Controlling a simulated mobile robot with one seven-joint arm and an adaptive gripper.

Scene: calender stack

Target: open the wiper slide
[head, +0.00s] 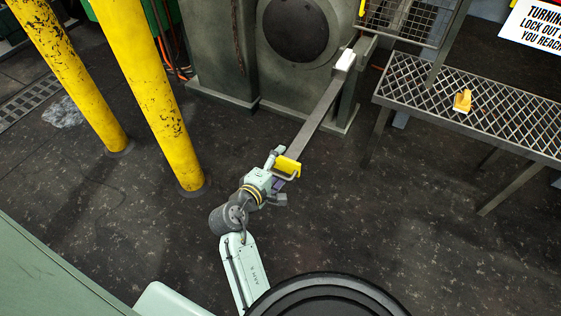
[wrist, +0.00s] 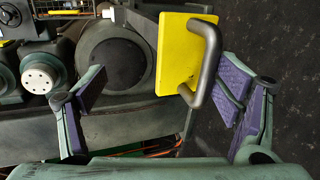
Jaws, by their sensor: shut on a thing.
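The wiper slide is a long grey bar (head: 315,122) that runs from the machine out toward me. A yellow block (head: 288,165) sits at its near end, with a grey U-shaped handle (wrist: 210,62) on it. In the wrist view my purple-padded fingers (wrist: 160,100) stand on both sides of the block, with the handle nearer the right finger. The exact contact between pads and handle is hard to see.
Two yellow posts (head: 152,92) stand at the left. A grated metal bench (head: 500,115) with a small orange-yellow object (head: 462,101) on it is at the right. The machine's grey housing (head: 222,50) is behind. The dark floor around the bar is mostly clear.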

